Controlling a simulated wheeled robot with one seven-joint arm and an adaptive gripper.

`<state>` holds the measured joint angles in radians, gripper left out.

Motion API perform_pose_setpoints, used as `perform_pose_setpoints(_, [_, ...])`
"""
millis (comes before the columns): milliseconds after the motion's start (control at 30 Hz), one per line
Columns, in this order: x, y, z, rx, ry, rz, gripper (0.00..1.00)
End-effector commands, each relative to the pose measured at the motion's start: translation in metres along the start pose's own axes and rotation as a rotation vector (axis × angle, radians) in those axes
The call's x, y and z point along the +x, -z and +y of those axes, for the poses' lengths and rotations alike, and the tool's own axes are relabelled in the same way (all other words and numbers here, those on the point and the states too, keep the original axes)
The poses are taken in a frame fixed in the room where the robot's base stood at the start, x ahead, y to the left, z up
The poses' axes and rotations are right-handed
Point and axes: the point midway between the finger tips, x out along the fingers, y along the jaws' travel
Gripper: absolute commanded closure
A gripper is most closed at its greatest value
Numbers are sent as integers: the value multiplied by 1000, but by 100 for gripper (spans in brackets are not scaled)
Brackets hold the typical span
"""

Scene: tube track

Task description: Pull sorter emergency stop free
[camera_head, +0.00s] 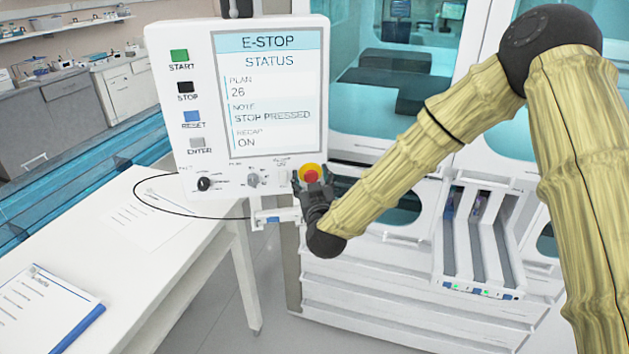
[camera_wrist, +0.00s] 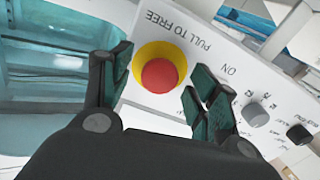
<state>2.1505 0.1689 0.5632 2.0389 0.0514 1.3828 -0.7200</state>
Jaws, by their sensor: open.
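The red emergency stop button (camera_head: 311,176) with its yellow collar sits at the lower right of the white control panel (camera_head: 180,60). The panel screen (camera_head: 270,95) reads "E-STOP STATUS" and "STOP PRESSED". In the wrist view the red button (camera_wrist: 159,76) lies between the open fingers of my gripper (camera_wrist: 155,85), with the label "PULL TO FREE" beside it. In the head view my gripper (camera_head: 312,187) partly hides the button's lower side.
Knobs (camera_wrist: 255,114) sit on the panel beside the button, and coloured keys (camera_head: 180,56) run down its left side. A white table (camera_head: 110,260) with papers and a clipboard (camera_head: 45,310) stands at left. A glass-fronted machine (camera_head: 400,290) stands behind my arm.

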Motion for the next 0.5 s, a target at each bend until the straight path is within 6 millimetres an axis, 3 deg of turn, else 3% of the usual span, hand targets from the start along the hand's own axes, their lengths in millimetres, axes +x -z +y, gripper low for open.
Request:
perform_pose_setpoints(33, [0,0,0,0,0,0,45])
perform_pose_setpoints(267, [0,0,0,0,-1,0,87])
perform_pose_setpoints(333, [0,0,0,0,-1,0,89])
perform_pose_setpoints(367, [0,0,0,0,-1,0,72])
perform_pose_setpoints(500, [0,0,0,0,-1,0,95])
